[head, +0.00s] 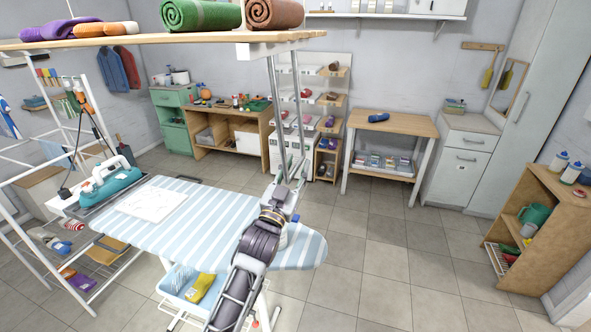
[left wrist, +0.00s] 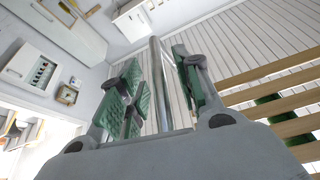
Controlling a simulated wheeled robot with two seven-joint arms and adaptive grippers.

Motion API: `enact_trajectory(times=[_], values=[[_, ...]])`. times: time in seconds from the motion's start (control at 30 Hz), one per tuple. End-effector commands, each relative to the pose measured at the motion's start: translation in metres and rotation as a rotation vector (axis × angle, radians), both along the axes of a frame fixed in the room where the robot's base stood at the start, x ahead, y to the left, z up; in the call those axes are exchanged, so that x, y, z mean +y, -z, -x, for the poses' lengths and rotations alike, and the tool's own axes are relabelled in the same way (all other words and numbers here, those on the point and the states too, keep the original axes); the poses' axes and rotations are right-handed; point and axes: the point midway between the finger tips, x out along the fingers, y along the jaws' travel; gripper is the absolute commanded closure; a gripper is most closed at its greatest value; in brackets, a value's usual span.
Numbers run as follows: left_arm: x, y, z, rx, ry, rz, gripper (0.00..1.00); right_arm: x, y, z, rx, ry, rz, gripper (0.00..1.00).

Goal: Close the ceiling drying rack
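The ceiling drying rack (head: 150,40) hangs at the top left of the head view, with wooden slats that also show in the left wrist view (left wrist: 275,70). Metal rods hang down from its right end, a left rod (head: 277,125) and a right rod (head: 296,100). My left gripper (head: 287,175) is raised at the lower ends of the rods. In the left wrist view its green-padded fingers (left wrist: 158,65) stand apart on either side of a metal pole (left wrist: 157,90). A gap shows between the pole and the right finger. My right gripper is in neither view.
Rolled green (head: 201,14) and brown (head: 273,13) towels and folded cloths lie on the rack. A striped ironing board (head: 180,205) with an iron (head: 110,183) stands below my left arm. The tiled floor to the right is clear up to a wooden shelf (head: 550,225).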

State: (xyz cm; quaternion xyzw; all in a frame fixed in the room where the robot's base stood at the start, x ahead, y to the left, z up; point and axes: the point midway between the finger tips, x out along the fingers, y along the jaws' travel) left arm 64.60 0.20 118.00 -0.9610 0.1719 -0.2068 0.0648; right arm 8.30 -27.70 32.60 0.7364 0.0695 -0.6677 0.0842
Motion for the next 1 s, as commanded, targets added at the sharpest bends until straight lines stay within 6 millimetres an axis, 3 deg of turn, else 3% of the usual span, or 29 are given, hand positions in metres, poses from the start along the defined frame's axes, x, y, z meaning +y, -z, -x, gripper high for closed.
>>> enact_trajectory(times=[0.07,0.33,0.77,1.0], values=[[0.000,0.000,0.000,0.000,0.000,0.000,0.66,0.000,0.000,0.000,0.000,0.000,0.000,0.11],[0.000,0.000,0.000,0.000,0.000,0.000,1.00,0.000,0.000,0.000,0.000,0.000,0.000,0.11],[0.000,-0.001,-0.001,0.000,0.000,0.000,1.00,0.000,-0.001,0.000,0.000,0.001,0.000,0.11],[0.000,-0.012,-0.011,-0.002,0.000,0.001,1.00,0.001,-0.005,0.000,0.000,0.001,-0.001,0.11]])
